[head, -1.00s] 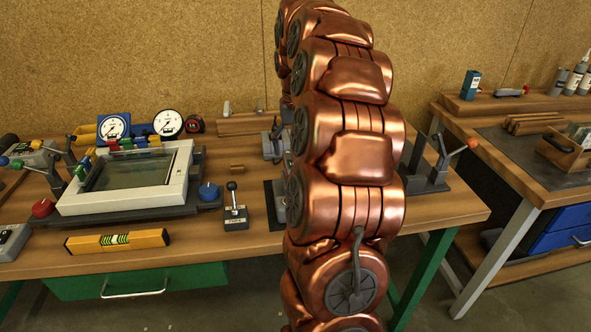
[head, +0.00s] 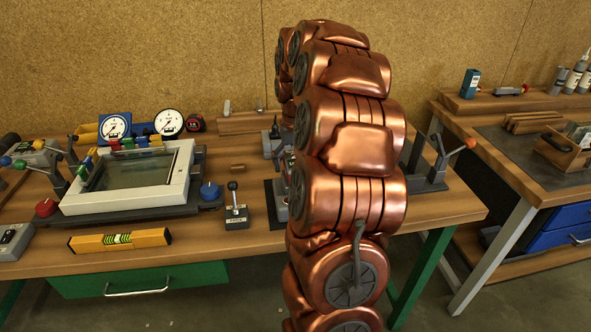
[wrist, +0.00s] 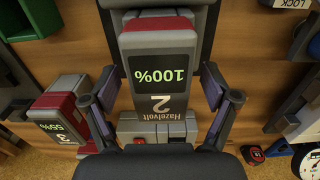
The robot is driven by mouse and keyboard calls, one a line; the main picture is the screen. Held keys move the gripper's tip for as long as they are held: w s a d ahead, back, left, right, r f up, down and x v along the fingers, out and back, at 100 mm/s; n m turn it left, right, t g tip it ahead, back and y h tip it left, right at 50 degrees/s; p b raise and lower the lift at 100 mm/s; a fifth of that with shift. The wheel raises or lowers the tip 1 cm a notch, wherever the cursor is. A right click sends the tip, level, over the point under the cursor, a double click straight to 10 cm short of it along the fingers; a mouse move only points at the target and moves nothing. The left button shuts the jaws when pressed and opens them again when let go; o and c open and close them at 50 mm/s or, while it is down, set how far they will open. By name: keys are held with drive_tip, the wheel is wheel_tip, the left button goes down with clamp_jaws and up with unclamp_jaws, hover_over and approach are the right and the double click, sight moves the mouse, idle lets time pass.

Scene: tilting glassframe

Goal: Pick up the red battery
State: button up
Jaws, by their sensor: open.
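In the wrist view a battery (wrist: 160,68) with a red end, a grey case and a dark face reads "100%", "2" and "Hazelvolt". My gripper (wrist: 159,80) is open, with one finger on each side of this battery. I cannot tell whether the fingers touch it. A second battery (wrist: 58,112) with red trim, marked "55%" and "3", is to the left, outside the fingers.
A grey unit (wrist: 158,128) with a red switch lies below the battery in the wrist view. In the head view a joystick box (head: 236,212), a yellow level (head: 120,240) and a tilting glass frame (head: 128,178) stand left of my arm. A tape measure (head: 196,123) is behind.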

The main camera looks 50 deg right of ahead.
drive_tip(key=shift+f+b, duration=0.25)
drive_tip(key=shift+b, duration=0.05)
idle(0.5)
drive_tip(key=c, duration=1.4)
drive_tip(key=shift+r, duration=0.15)
drive_tip(key=shift+r+p, duration=0.2)
drive_tip(key=shift+p, duration=0.15)
drive_tip(key=shift+r+b, duration=0.95)
drive_tip(key=shift+r, duration=4)
